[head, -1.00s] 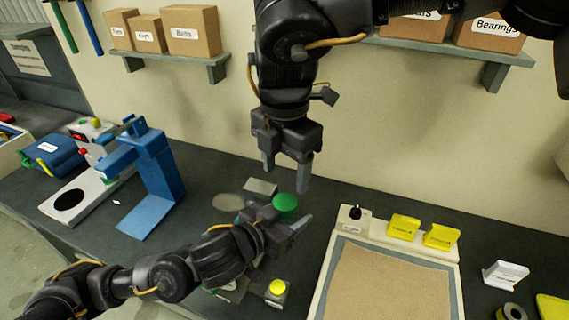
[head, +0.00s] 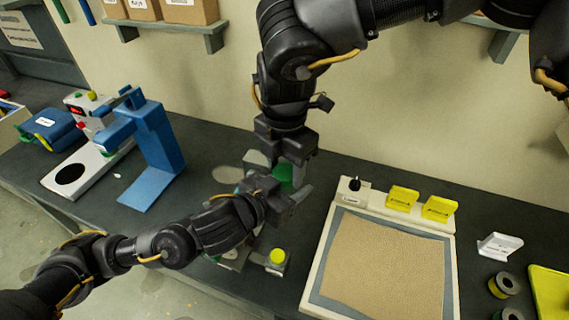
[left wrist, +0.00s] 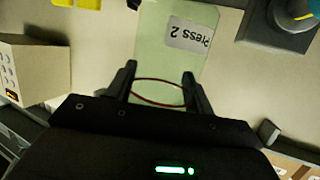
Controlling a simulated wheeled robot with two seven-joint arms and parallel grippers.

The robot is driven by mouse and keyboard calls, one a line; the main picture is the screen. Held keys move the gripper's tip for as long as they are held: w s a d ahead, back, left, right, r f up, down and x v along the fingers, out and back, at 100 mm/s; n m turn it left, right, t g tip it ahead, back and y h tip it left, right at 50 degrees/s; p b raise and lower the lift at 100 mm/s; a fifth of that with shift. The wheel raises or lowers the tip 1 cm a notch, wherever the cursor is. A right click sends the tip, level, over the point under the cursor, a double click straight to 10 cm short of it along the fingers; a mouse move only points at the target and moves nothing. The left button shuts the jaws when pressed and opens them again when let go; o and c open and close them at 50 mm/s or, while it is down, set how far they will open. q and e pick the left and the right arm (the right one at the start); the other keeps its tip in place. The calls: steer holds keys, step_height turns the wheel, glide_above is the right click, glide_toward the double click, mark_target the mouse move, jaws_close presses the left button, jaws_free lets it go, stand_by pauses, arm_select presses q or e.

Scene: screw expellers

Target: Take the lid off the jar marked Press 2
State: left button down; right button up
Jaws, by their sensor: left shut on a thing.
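The jar marked Press 2 (left wrist: 180,45) is pale green and see-through, with a white label in the left wrist view. My left gripper (left wrist: 160,85) is shut on it, one finger on each side. In the head view my left gripper (head: 285,202) hides most of the jar. The green lid (head: 284,174) shows just above it. My right gripper (head: 287,165) points down from above, with its fingers apart on either side of the lid. I cannot tell whether they touch the lid.
A blue press stand (head: 155,155) is at the left on the dark bench (head: 215,145). A base with a yellow button (head: 277,257) is close below my left gripper. A tan mat in a pale frame (head: 318,275) lies to the right. A wall shelf (head: 175,30) is behind.

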steer(key=c, duration=0.7)
steer(key=shift+o, duration=0.2)
steer(key=n, duration=0.7)
steer(key=o, duration=1.1)
steer(key=shift+r, duration=0.15)
